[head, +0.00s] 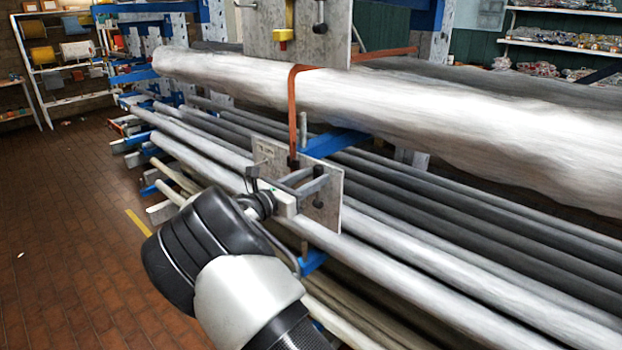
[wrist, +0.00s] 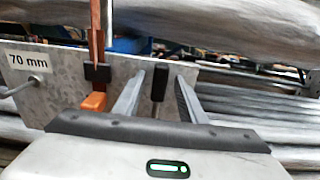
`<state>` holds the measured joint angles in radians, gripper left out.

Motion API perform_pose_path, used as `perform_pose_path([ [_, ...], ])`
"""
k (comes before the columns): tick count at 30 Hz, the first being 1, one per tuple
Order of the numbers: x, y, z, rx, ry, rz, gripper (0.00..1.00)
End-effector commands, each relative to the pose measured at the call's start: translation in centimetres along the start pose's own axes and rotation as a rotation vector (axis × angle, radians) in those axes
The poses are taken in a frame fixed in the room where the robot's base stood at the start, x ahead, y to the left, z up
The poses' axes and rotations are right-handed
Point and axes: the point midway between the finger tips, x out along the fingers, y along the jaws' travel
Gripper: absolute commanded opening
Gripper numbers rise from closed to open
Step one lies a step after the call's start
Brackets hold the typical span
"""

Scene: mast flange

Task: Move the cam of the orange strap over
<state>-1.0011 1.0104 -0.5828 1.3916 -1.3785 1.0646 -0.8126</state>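The orange strap (head: 292,110) crosses the large grey pole (head: 400,100) and hangs down to a small metal plate (head: 328,212). In the wrist view the strap (wrist: 97,30) runs into a black buckle (wrist: 97,72) on the plate (wrist: 60,80), which is labelled 70 mm. An orange cam (wrist: 93,103) hangs below that buckle, left of my left finger. My gripper (head: 318,176) is in front of the plate. In the wrist view its fingers (wrist: 160,78) are apart, with a black peg (wrist: 160,88) between them and gaps on both sides. The orange cam is not distinguishable in the head view.
An upper plate (head: 290,40) carries a yellow cam (head: 284,36) and a black-ended lever (head: 320,28). A hook or bolt (wrist: 36,80) sticks out at the lower plate's left. Several long poles (head: 450,240) lie on blue rack arms behind and below. Open brick floor (head: 70,220) lies to the left.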

Motion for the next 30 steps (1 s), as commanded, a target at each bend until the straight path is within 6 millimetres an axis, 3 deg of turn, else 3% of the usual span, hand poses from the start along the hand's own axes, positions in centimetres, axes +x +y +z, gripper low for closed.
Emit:
perform_pose_path([
  [1, 0.0, 0.0, 0.0, 0.0, 0.0, 0.0, 0.31],
  [6, 0.0, 0.0, 0.0, 0.0, 0.0, 0.0, 0.02],
  [7, 0.0, 0.0, 0.0, 0.0, 0.0, 0.0, 0.0],
  [20, -0.6, 0.0, -0.5, -0.002, -0.043, 0.001, 0.0],
  [30, -2.6, 0.1, -2.1, -0.005, -0.275, 0.003, 0.0],
])
